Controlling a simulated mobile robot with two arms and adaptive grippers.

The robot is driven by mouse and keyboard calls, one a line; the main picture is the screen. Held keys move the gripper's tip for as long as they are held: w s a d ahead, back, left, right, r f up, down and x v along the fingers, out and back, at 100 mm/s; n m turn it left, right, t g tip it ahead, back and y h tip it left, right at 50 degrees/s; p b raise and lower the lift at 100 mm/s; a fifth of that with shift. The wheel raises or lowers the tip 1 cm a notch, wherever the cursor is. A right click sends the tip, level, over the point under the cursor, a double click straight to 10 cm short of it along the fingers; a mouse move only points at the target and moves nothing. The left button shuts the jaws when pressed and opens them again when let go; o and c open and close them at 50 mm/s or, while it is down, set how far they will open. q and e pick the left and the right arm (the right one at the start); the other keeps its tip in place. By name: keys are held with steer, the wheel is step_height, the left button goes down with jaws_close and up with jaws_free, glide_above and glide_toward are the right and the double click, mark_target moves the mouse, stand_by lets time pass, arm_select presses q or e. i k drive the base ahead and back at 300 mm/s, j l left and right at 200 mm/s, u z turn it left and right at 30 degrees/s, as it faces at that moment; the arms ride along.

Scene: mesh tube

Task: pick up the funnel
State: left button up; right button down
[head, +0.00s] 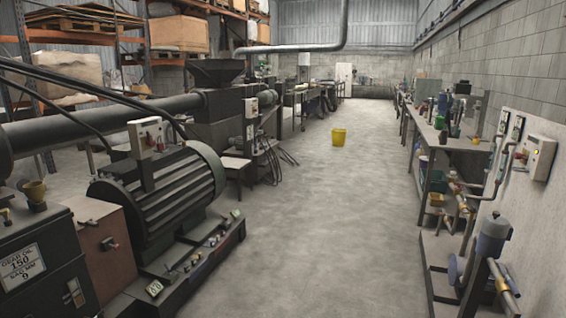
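A small yellow-brown cup-shaped thing (34,189), which looks like a funnel, sits upright on a dark fitting on top of the gear box (30,250) at the lower left. Its lower end is hidden in the fitting. A dark hopper with a wide, flared top (215,72) stands on the machine farther back. I cannot tell any other funnel among the small items on the right bench. Neither of my grippers is in the head view.
A large ribbed motor (165,200) and a long pipe (110,118) fill the left. A cluttered workbench (432,138) and a blue-grey pump (493,240) line the right. The concrete aisle between is mostly clear.

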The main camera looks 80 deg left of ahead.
mark_target(34, 191)
steer(key=u, duration=4.2)
steer(key=i+l, duration=0.35)
steer(key=i, duration=0.15)
steer(key=i+l, duration=0.35)
steer(key=i+z, duration=0.05)
steer(key=i, duration=0.05)
